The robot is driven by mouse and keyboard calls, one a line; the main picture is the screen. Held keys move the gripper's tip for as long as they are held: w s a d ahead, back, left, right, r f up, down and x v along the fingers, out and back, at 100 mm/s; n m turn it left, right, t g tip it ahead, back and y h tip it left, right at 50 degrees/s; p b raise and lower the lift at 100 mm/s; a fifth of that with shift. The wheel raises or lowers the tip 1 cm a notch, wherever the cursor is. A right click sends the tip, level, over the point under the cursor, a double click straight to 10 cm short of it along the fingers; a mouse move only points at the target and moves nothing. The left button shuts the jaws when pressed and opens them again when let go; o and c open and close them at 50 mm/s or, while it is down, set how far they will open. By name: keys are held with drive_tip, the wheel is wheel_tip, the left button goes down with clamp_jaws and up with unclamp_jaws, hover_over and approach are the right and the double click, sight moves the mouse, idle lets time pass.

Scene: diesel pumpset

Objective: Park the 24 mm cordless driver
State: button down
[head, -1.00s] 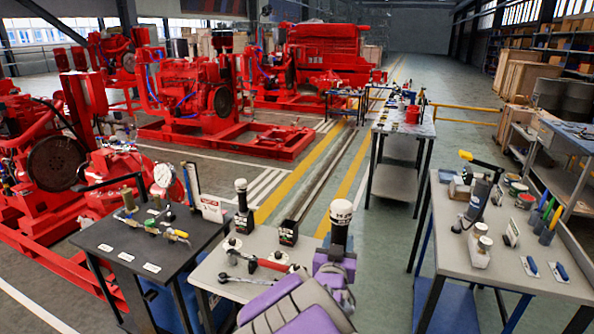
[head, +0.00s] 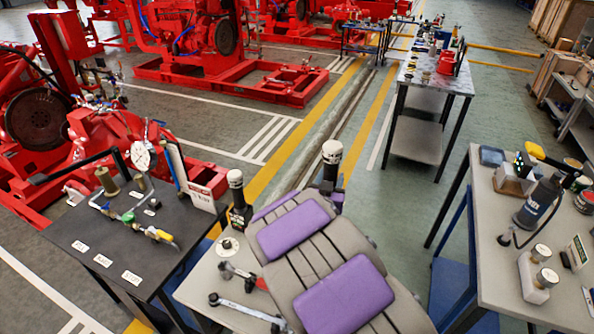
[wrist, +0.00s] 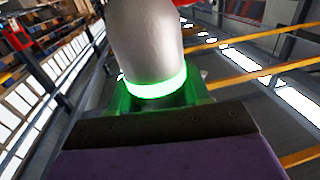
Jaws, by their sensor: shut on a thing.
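The cordless driver with a white, dark-marked top (head: 332,152) stands upright at the far end of my arm in the head view. My gripper (wrist: 158,104) is shut on it; my purple-and-grey arm hides most of the grip in the head view. In the wrist view the driver shows as a silver cylinder (wrist: 147,45) with a glowing green ring above the jaws. A second similar driver with a white top (head: 236,180) stands upright on the light grey table (head: 190,287), left of my arm. The held driver's lower end is hidden.
Wrenches (head: 240,305) lie on the near table, close to my arm. A black table (head: 75,235) with a gauge and valve fittings stands at left. A grey bench (head: 490,250) with several tools stands at right, with open floor between.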

drive_tip(key=w+a+f+p, duration=0.1)
drive_tip(key=a+p, duration=0.1)
drive_tip(key=a, duration=0.3)
drive_tip(key=w+a+f+y+p, duration=0.1)
drive_tip(key=a+f+p, duration=0.1)
drive_tip(key=a+p, duration=0.1)
drive_tip(key=shift+w+a+f+n, duration=0.3)
drive_tip(key=shift+a+n, duration=0.1)
drive_tip(key=shift+a, duration=0.45)
drive_tip(key=shift+s, duration=0.1)
wheel_tip(320, 180, down, 13)
drive_tip(key=b, duration=0.2)
idle(0.4)
drive_tip(key=shift+d+r, duration=0.1)
drive_tip(key=shift+r, duration=0.05)
idle(0.4)
